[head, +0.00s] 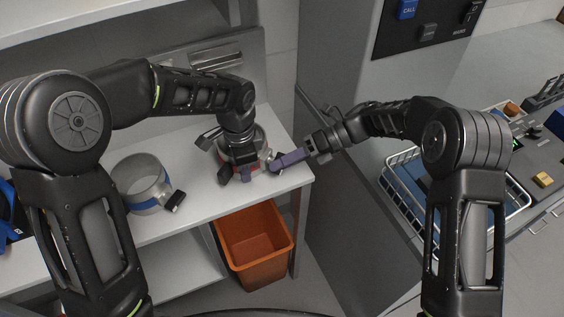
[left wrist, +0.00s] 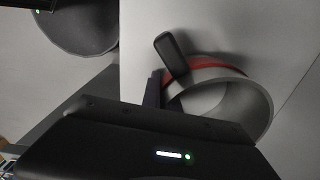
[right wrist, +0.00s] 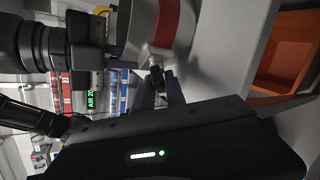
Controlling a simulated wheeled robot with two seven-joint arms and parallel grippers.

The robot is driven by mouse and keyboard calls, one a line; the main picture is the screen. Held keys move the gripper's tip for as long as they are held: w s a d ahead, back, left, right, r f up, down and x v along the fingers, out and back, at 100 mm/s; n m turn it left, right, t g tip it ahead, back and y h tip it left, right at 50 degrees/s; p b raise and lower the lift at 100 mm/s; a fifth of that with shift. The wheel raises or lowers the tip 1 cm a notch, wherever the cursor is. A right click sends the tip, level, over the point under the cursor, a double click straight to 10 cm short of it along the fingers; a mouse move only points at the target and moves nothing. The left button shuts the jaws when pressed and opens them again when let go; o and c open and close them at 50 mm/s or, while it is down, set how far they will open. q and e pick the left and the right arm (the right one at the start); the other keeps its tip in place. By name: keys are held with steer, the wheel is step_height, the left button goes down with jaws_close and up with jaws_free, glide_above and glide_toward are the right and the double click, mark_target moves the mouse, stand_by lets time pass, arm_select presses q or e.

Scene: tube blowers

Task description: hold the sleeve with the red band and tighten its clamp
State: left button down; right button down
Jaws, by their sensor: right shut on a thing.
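The sleeve with the red band (left wrist: 222,76) is a grey metal ring standing at the right end of the white shelf. In the head view it (head: 256,143) is partly hidden by my left arm. A black handle (left wrist: 172,56) sticks out beside its band. My left gripper (head: 242,172) is down at the sleeve's near side; one finger shows beside the wall, the other is hidden, so its grip is unclear. My right gripper (head: 278,162) reaches in from the right, its purple fingers shut on the clamp's screw (right wrist: 157,70) at the red band.
A second sleeve with a blue band (head: 145,184) and black handle stands left on the shelf (head: 200,203). An orange bin (head: 254,243) is below the shelf's right end. A grey cabinet wall (head: 345,180) rises right of it. A white wire basket (head: 400,165) sits farther right.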

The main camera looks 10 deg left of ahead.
steer(key=c, duration=1.5)
jaws_free()
steer(key=shift+o, duration=0.2)
steer(key=shift+r, duration=0.1)
step_height(320, 180, up, 9)
steer(key=shift+s+a+f, duration=0.1)
steer(key=shift+r, duration=0.55)
